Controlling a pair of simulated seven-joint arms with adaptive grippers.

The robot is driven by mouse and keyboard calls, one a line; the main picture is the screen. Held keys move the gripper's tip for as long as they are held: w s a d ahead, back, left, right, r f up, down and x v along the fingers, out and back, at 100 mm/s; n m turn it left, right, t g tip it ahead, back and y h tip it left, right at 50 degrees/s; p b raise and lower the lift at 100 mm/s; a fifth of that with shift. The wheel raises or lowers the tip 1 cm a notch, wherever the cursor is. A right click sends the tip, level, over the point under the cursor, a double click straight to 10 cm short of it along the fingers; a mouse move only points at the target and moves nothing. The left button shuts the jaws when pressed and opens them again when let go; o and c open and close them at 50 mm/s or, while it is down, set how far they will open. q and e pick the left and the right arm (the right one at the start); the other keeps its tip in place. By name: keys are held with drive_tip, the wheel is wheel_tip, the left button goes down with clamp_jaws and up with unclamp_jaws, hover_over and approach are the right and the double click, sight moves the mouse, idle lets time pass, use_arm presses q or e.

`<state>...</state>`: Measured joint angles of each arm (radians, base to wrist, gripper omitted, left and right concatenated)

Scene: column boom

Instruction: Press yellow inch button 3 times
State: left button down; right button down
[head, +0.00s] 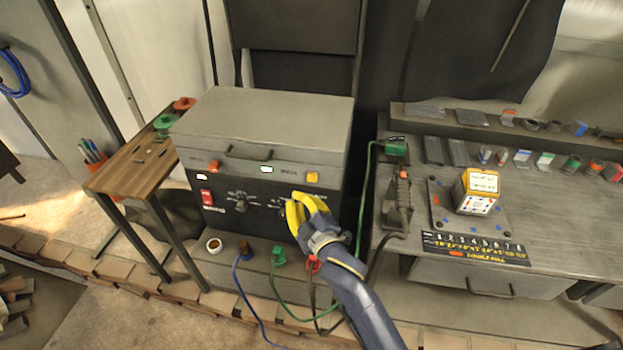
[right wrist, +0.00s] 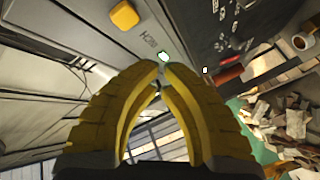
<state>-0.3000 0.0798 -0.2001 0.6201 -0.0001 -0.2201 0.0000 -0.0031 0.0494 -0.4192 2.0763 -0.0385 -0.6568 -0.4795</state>
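The yellow inch button (head: 312,178) is a small square button at the right end of the light strip on the front of the grey and black machine (head: 262,130). It also shows at the upper left of the right wrist view (right wrist: 124,15). My right gripper (head: 296,212) has yellow fingers and is in front of the machine's black panel, a little below and left of the button. In the right wrist view its fingertips (right wrist: 160,70) come together with nothing seen between them, and the button is apart from them. My left gripper is not in view.
A wooden side table (head: 140,170) stands left. A workbench with a small box (head: 477,191) stands right.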

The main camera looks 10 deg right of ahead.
sight(312, 178)
idle(0.3)
drive_tip(key=s, duration=0.1)
drive_tip(key=s+a, duration=0.1)
drive_tip(key=s, duration=0.1)
drive_tip(key=shift+s+a, duration=0.15)
drive_tip(key=shift+s, duration=0.15)
drive_tip(key=shift+w, duration=0.1)
drive_tip(key=w+d, duration=0.3)
drive_tip(key=w, duration=0.5)
idle(0.4)
drive_tip(key=shift+w+d, duration=0.3)
drive_tip(key=shift+w, duration=0.65)
idle(2.4)
drive_tip(key=shift+s, duration=0.15)
drive_tip(key=shift+s+a, duration=0.3)
drive_tip(key=shift+s, duration=0.45)
idle(0.4)
